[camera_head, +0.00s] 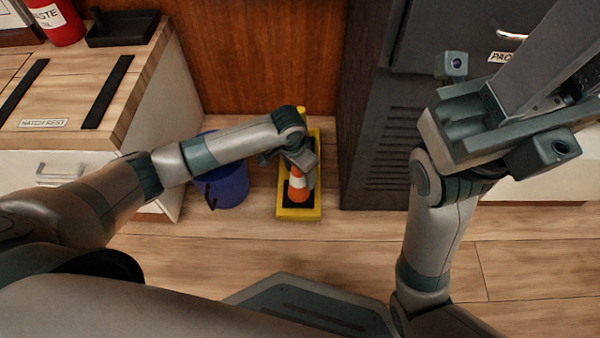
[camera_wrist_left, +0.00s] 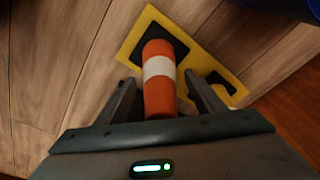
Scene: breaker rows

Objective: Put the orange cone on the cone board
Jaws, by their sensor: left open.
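The orange cone (camera_head: 298,188) with a white band is over the near black patch of the yellow cone board (camera_head: 285,213), which lies on the floor. The cone (camera_wrist_left: 159,66) also shows in the left wrist view, with its far end against a black patch of the board (camera_wrist_left: 146,20). My left gripper (camera_head: 299,166) is open, with one finger on each side of the cone and visible gaps. Whether the cone's base touches the board is hard to tell. My right gripper (camera_head: 500,110) is raised at the right, away from the cone; its jaw opening is unclear.
A blue bucket (camera_head: 228,185) stands just left of the board. A wooden-topped cabinet (camera_head: 75,85) is at the left and a dark vented cabinet (camera_head: 385,150) at the right. A wooden panel (camera_head: 265,50) stands behind. The floor in front is clear.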

